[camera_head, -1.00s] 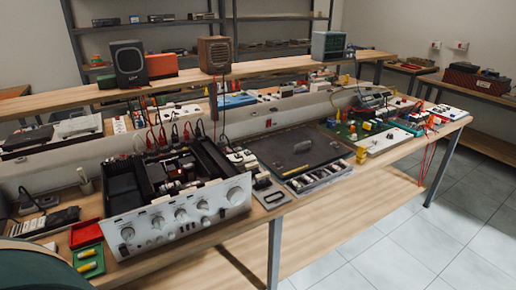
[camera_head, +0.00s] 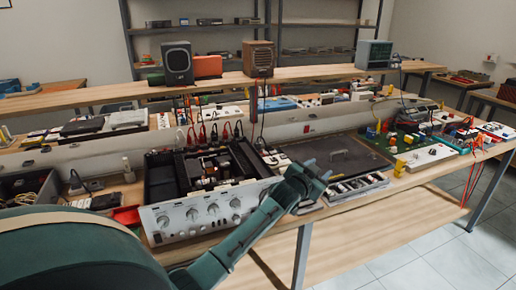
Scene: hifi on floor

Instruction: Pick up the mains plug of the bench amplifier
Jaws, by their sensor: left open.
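The bench amplifier (camera_head: 198,214) stands on the bench left of centre, its top open and its silver front panel with several knobs facing me. A black plug-like piece with a cable (camera_head: 76,184) lies left of the amplifier; I cannot tell for sure whether it is the mains plug. My left arm comes in from the lower left, across the amplifier's front right corner. My left gripper (camera_head: 314,176) is open and small in view, in front of the dark mat and right of the amplifier, well away from the black piece. My right gripper is not in view.
A dark mat (camera_head: 330,155) lies right of the amplifier, with a parts tray (camera_head: 352,189) at its front edge. A green circuit board (camera_head: 405,140) is farther right. A raised shelf (camera_head: 300,79) with speakers runs behind. Red and black leads rise behind the amplifier.

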